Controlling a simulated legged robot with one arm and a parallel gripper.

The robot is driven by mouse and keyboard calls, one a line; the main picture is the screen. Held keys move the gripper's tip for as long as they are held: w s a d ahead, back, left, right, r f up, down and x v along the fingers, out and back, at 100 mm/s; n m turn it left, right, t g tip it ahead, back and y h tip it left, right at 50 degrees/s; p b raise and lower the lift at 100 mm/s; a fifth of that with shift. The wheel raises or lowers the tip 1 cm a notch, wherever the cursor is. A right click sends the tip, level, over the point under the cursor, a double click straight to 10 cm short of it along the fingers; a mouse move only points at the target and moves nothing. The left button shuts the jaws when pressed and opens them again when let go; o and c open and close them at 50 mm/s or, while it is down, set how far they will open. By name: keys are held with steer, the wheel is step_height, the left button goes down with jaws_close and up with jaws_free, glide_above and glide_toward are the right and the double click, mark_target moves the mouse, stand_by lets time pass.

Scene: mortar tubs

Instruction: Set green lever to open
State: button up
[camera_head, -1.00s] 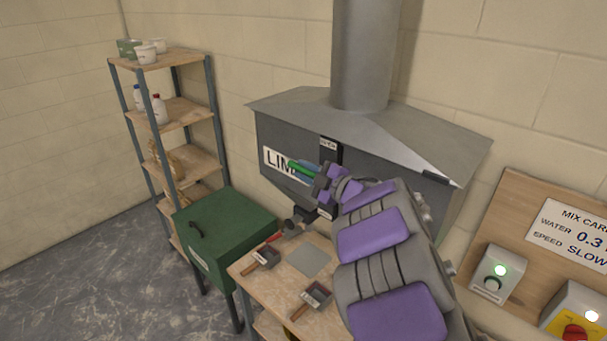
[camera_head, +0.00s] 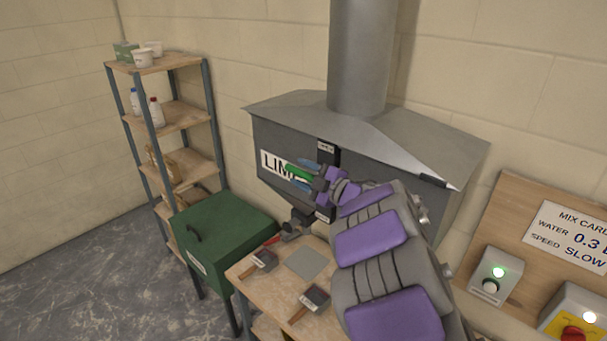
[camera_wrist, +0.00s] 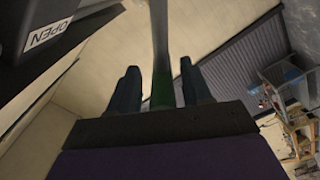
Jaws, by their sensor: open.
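The green lever (camera_head: 299,173) sticks out in front of the grey hopper marked "LIM…", pointing left and slightly up in the head view. My gripper (camera_head: 303,174) is open, with one blue finger above the lever and one below it. In the wrist view, the lever's green grip (camera_wrist: 162,92) and grey shaft run between the two fingers of my gripper (camera_wrist: 160,88), with gaps on both sides. The lever's base is hidden behind my wrist.
The grey hopper (camera_head: 400,175) stands against the wall behind my arm. A control board (camera_head: 520,220) is at right.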

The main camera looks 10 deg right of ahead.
steer(key=b+v, duration=0.2)
steer(key=v, duration=1.5)
steer(key=shift+d+b, duration=0.2)
steer(key=shift+b, duration=0.1)
